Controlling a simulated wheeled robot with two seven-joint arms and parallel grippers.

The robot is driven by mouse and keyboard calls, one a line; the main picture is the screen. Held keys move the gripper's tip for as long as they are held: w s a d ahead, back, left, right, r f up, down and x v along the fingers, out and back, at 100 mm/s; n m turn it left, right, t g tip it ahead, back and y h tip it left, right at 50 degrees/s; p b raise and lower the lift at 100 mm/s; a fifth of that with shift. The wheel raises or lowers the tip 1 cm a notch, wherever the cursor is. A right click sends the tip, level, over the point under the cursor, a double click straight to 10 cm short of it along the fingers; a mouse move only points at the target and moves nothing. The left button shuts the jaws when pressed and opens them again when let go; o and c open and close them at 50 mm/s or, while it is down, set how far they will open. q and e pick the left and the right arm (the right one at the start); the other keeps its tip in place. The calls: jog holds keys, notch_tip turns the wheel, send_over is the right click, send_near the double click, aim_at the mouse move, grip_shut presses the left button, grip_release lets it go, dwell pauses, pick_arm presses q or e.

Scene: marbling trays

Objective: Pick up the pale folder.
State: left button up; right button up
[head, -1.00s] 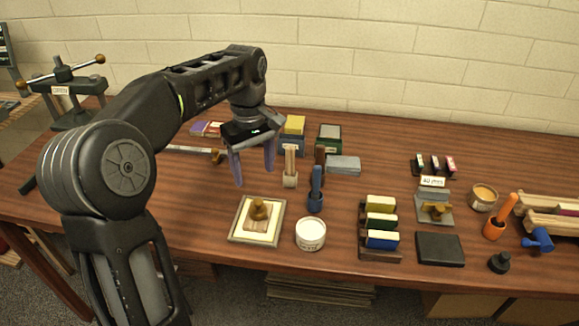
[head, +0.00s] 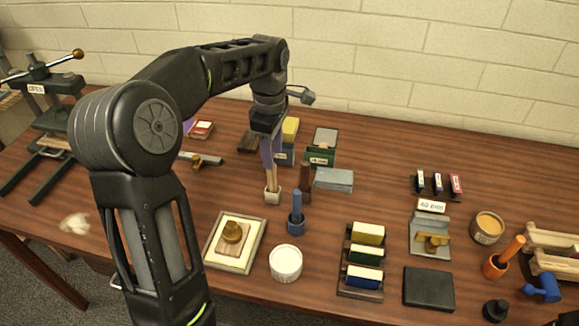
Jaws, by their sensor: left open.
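The pale folder (head: 271,179) appears as a slim tan piece standing upright in a small cream holder (head: 272,196) near the middle of the table. My left gripper (head: 270,156) points down right at it, with its violet fingers seen nearly edge-on. The fingers are open and overlap the folder's upper part in this view. I cannot tell whether they touch it, and they hide some of it. My right gripper is not in view.
Behind are a green box (head: 320,157) and a grey block (head: 334,180). A framed pad (head: 214,256) and white jar (head: 286,263) lie nearer.

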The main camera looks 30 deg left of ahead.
aim_at(272, 176)
pick_arm(q)
jog(key=shift+s+a, duration=0.35)
jog(key=shift+s, duration=0.15)
jog(key=shift+w+d+f, duration=0.15)
jog(key=shift+f, duration=0.4)
jog(key=shift+w+d+f, duration=0.1)
jog(key=shift+d+f, duration=0.05)
jog(key=shift+f, duration=0.4)
jog(key=shift+s+a+f, duration=0.1)
jog(key=shift+a+f, duration=0.05)
jog(key=shift+f, duration=0.05)
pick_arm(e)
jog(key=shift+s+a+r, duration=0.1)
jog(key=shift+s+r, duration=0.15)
pick_arm(q)
jog(key=f, duration=0.1)
jog(key=f+p, duration=0.1)
jog(key=f, duration=0.1)
jog(key=f+p, duration=0.1)
jog(key=shift+s+d+f, duration=0.2)
jog(key=shift+d+f, duration=0.05)
jog(key=shift+f, duration=0.35)
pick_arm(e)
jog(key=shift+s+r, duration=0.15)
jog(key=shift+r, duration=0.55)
